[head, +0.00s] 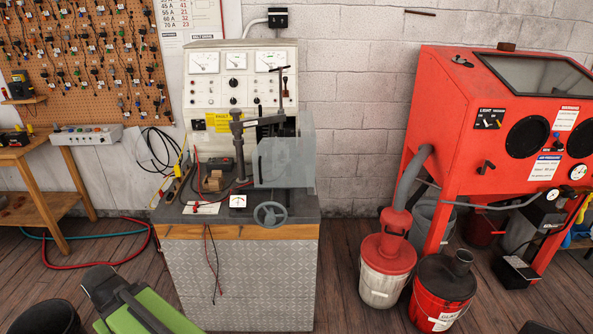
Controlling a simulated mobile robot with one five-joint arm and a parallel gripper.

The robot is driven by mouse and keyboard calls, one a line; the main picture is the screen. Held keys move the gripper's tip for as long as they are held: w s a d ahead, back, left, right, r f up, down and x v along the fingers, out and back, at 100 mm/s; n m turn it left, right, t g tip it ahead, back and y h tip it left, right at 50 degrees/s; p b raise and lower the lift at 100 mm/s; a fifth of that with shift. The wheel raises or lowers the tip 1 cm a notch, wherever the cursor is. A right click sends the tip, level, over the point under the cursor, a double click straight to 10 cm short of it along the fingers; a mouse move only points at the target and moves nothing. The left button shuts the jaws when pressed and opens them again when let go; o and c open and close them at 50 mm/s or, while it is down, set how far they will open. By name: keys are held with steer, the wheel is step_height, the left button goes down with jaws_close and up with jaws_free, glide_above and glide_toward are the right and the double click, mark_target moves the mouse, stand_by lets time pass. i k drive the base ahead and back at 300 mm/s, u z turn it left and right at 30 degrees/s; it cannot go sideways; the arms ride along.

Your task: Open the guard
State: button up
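The guard (298,163) is a clear, greyish see-through cover on the right side of the test bench (302,204). Its panels stand upright around the right part of the machine, beside a dark grey clamp column (238,145). Parts behind it show faintly through it. I cannot make out its hinge or a handle. My gripper is not in view.
A grey handwheel (270,214) sticks out at the bench's front, below the guard. A gauge panel (233,87) rises behind. A green-and-black object (150,305) is at the bottom left.

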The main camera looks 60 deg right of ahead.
mark_target(313, 150)
steer(key=z, duration=0.6)
steer(key=i, duration=1)
steer(key=u, duration=0.1)
